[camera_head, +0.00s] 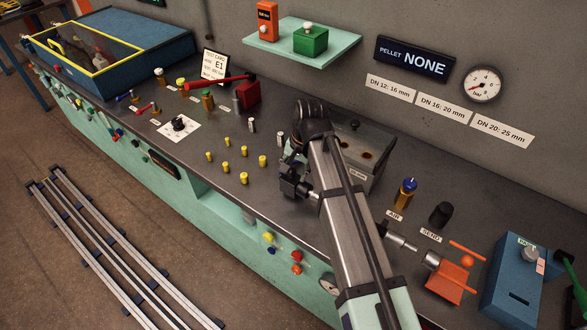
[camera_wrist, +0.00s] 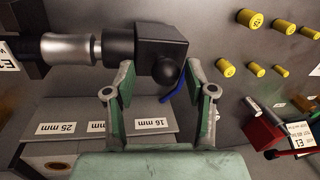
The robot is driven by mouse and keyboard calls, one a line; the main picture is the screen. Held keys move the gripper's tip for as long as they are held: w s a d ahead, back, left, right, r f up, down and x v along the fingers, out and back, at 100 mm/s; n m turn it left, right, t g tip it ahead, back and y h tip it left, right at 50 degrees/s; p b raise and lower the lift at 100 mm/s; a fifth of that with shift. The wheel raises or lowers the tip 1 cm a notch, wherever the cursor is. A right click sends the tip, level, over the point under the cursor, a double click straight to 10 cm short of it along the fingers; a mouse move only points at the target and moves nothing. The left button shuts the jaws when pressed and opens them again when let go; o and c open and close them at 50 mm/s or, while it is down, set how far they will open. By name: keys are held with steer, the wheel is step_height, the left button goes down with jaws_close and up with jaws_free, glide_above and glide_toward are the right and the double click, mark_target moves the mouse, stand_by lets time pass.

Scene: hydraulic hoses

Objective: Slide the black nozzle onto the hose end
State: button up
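The black nozzle (camera_wrist: 160,45), a block with a round knob and a short neck, sits between my fingertips. In the head view the nozzle (camera_head: 289,186) is at the front side of my gripper (camera_head: 293,163). In the head view the ferrule (camera_head: 309,194) is visible, but my arm hides the hose's middle.
An orange clamp (camera_head: 448,279) stands at the hose's other end. A grey bin (camera_head: 370,150) is behind my arm, with a stepped size rack (camera_wrist: 110,120). Several yellow pellets (camera_head: 243,178) stand to the left. A red clamp (camera_head: 248,95) is farther back.

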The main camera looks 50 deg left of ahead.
steer(key=shift+r, duration=0.1)
step_height(320, 180, up, 12)
steer(key=w+d, duration=0.1)
steer(key=d, duration=0.1)
stand_by(0.3)
steer(key=shift+f, duration=0.2)
